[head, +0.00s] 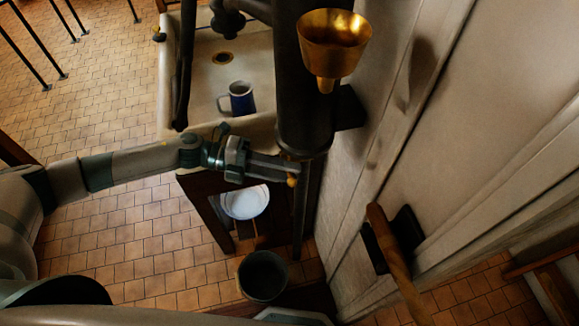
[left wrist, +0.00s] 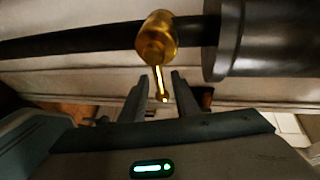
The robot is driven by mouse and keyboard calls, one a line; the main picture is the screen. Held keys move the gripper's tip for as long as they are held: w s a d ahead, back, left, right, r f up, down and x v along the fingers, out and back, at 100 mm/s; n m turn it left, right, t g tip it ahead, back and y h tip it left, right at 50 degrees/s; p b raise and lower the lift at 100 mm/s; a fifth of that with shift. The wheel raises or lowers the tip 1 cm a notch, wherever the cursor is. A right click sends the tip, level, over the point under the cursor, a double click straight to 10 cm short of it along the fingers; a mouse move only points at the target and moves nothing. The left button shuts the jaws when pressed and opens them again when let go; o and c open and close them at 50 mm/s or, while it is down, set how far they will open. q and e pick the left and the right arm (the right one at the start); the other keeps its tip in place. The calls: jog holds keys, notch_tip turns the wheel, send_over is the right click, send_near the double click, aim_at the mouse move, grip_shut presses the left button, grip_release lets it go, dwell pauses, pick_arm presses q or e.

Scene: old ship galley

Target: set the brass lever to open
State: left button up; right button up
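The brass lever (left wrist: 160,84) shows in the left wrist view as a thin bright rod. It hangs from a round brass valve body (left wrist: 157,36) on a dark horizontal pipe and points down towards my gripper. My left gripper (left wrist: 161,77) is open, with one finger on each side of the lever and visible gaps to both. In the head view my left gripper (head: 283,168) reaches in below the thick black pipe. A small brass end (head: 292,181) shows at its fingertips; the rest of the lever is hidden there. My right gripper is not in view.
A thick black pipe (head: 300,110) and a brass funnel (head: 334,45) stand close above the gripper. A sink (head: 200,95) with a blue mug (head: 238,99) lies behind. A white bowl (head: 245,202) and dark pot (head: 262,275) are lower down. A wall panel closes off the right.

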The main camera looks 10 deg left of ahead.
pick_arm(q)
jog(key=shift+d+f, duration=0.1)
jog(key=shift+d, duration=0.4)
grip_shut()
